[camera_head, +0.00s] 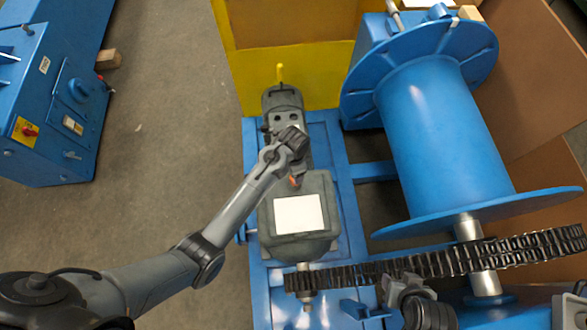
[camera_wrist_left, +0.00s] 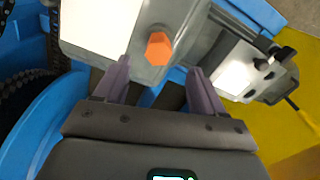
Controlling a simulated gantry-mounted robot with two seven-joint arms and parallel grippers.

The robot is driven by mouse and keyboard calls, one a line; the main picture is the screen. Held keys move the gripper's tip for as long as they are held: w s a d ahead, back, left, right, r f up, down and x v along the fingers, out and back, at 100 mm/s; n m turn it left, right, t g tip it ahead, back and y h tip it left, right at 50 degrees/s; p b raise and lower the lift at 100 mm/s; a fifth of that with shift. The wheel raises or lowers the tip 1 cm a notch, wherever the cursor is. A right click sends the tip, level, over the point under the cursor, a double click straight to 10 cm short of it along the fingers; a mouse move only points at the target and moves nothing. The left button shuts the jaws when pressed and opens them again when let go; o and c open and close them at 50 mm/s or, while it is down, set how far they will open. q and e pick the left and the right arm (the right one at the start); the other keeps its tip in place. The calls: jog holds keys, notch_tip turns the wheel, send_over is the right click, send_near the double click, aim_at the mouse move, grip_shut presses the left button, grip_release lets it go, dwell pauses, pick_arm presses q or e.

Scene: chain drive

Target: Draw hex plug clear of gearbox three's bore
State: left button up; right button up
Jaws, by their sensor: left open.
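The orange hex plug (camera_wrist_left: 159,49) sits in the grey gearbox housing (camera_wrist_left: 150,77) in the left wrist view. In the head view a small bit of the plug (camera_head: 294,182) shows below my left wrist, on the gearbox (camera_head: 321,186) with the white label. My left gripper (camera_wrist_left: 159,67) is open, with one finger to each side of the plug in the picture; neither finger visibly touches it. The bore is hidden by the plug.
A large blue drum (camera_head: 435,125) stands to the right. A black chain (camera_head: 430,265) runs across below the gearbox and drum. A yellow panel (camera_head: 325,75) stands behind the motor (camera_head: 283,98). A blue cabinet (camera_head: 45,110) is at the far left, with open floor between.

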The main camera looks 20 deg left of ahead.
pick_arm(q)
notch_tip(320, 180, down, 9)
jog(key=b, duration=0.2)
jog(key=shift+s+b, duration=0.1)
jog(key=shift+b, duration=0.2)
jog(key=shift+c, duration=0.3)
jog(key=c, duration=1.1)
jog(key=shift+r+p, duration=0.95)
jog(key=shift+p, duration=0.15)
jog(key=shift+r+p, duration=1.8)
jog(key=shift+p, duration=0.25)
jog(key=shift+r+p, duration=1.7)
jog(key=shift+p, duration=0.2)
